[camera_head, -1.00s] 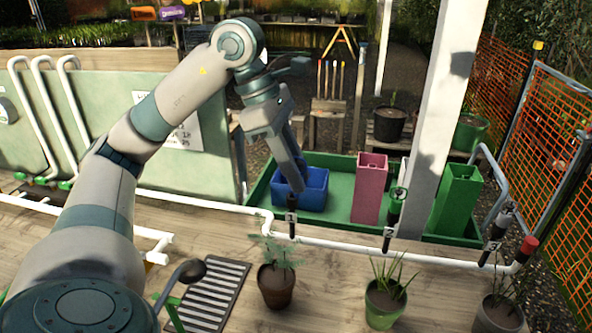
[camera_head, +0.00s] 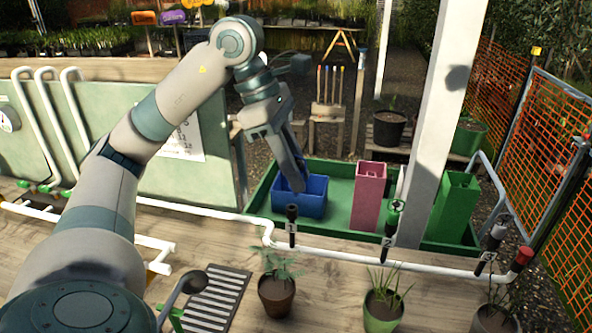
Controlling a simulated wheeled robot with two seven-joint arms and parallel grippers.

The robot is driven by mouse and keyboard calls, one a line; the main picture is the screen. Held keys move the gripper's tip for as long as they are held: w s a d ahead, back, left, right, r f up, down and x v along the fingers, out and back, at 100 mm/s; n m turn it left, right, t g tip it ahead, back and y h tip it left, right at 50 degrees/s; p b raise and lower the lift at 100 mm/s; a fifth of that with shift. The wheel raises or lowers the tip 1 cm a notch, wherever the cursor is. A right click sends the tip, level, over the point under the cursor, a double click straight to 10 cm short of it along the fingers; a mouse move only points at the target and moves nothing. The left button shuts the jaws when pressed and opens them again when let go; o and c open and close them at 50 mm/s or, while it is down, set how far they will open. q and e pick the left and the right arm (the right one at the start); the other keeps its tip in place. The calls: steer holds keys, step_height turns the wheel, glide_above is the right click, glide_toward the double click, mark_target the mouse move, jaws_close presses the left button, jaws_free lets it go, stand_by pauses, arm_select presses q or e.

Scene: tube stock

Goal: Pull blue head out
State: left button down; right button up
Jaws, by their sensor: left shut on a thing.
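My left gripper (camera_head: 297,184) points down into the blue bin (camera_head: 313,206), its fingertips at or just inside the opening. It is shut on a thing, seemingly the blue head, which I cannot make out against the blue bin. On the white pipe (camera_head: 350,255) stand black holders marked 1 (camera_head: 291,226), 2 (camera_head: 389,240) and 3 (camera_head: 491,248). Holder 1 shows no coloured top. Holder 2 has a green top (camera_head: 397,207) and holder 3 a grey one. My right gripper is not in view.
The blue bin, a pink bin (camera_head: 367,197) and a green bin (camera_head: 453,207) stand in a green tray (camera_head: 339,170). A white post (camera_head: 433,120) rises by the tray. Potted plants, one in a brown pot (camera_head: 277,297), stand in front of the pipe.

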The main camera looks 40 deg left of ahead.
arm_select(q)
steer(key=shift+r+p, duration=0.5)
steer(key=shift+r, duration=0.3)
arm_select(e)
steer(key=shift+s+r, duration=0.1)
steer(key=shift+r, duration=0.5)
arm_select(q)
steer(key=shift+f, duration=0.1)
